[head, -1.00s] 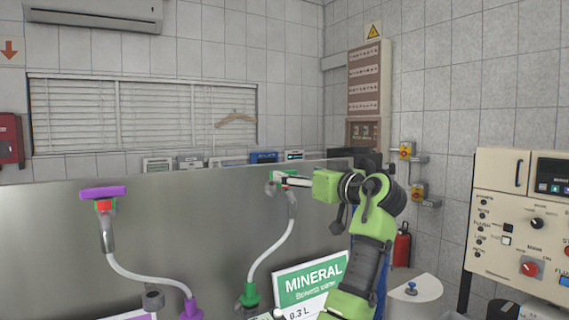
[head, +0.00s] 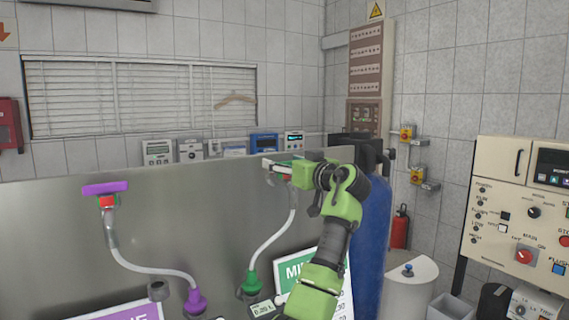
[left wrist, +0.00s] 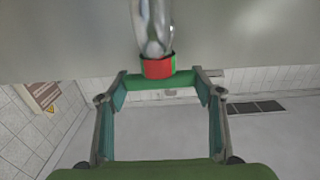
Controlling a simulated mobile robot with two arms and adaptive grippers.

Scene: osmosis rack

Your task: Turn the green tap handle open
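The green tap handle (left wrist: 160,82) is a short crossbar with a mostly red collar (left wrist: 158,67) that shows some green at its right side. In the left wrist view it spans the gap between my left gripper's fingers. The fingers (left wrist: 160,88) are wide apart, one at each end of the bar; I cannot tell whether they touch it. In the head view my left gripper (head: 280,164) is at the top of the green tap's hose and hides most of the handle. The green hose fitting (head: 251,283) shows below. My right gripper is not in view.
A purple tap handle (head: 105,188) with a red collar is to the left on the same metal panel (head: 180,225). A blue cylinder (head: 373,235) stands right of the panel behind my arm. A control cabinet (head: 505,210) is at the far right.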

